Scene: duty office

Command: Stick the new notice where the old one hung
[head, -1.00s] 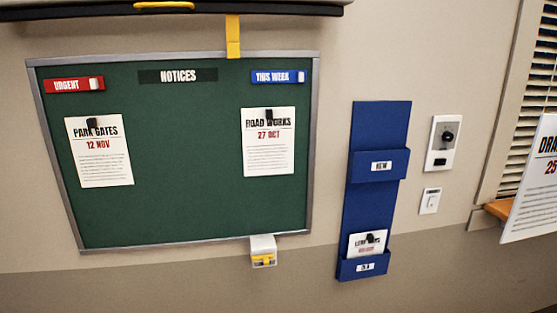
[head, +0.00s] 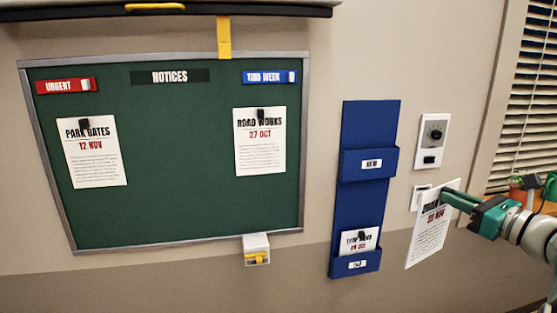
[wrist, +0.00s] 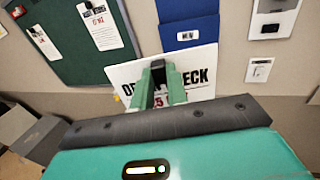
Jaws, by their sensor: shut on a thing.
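My gripper (head: 447,195) is shut on the top of a white notice (head: 430,232) with a black heading and a red date, to the right of the blue wall pocket. In the wrist view the notice (wrist: 205,62) hangs from my fingers, which cover part of its heading. The green board (head: 180,210) hangs on the wall at the left. On it, a "Park Gates" notice (head: 95,165) is clipped at the left and a "Road Works" notice (head: 260,155) at the right under the "This Week" label (head: 262,77). The middle of the board is bare.
The blue wall holder (head: 365,205) has an empty-looking upper pocket marked "New" and a lower pocket holding an old notice (head: 358,241). A small white box (head: 256,243) sits under the board. A wall control (head: 432,140) and a window blind (head: 525,100) are at the right.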

